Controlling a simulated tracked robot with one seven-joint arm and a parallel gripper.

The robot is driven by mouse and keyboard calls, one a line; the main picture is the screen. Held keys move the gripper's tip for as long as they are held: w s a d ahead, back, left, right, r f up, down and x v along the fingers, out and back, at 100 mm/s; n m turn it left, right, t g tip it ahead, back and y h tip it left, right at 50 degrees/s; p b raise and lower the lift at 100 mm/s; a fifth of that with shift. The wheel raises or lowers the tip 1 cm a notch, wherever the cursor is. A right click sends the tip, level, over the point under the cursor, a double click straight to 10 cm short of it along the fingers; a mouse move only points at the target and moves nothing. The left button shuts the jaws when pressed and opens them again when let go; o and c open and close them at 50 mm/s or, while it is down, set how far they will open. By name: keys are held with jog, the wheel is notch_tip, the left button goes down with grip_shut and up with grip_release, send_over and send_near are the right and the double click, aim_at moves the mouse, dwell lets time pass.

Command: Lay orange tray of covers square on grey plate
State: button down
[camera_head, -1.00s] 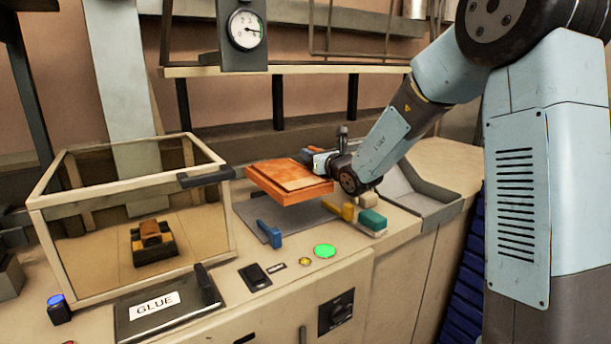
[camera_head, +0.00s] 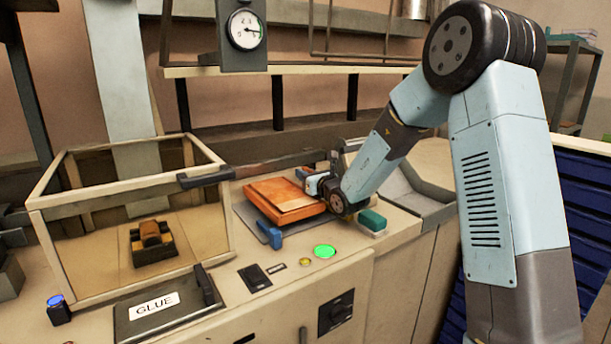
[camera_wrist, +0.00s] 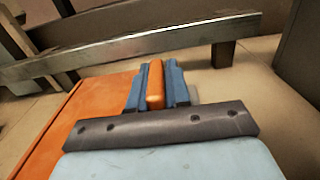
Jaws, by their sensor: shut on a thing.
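I cannot tell whether the tray touches the plate. My gripper (camera_head: 314,184) is at the tray's right side. In the wrist view, my gripper (camera_wrist: 155,88) is shut on an orange tab (camera_wrist: 155,84) of the tray, and the orange tray body (camera_wrist: 72,118) shows to the left.
A blue block (camera_head: 269,235) stands at the plate's front edge. A green-topped block (camera_head: 372,221) is right of the tray. A green button (camera_head: 324,251) is in front. A glass-walled box (camera_head: 130,215) stands left, and a grey bin (camera_head: 402,185) right.

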jog(key=shift+f, duration=0.6)
jog(key=c, duration=1.1)
grip_release()
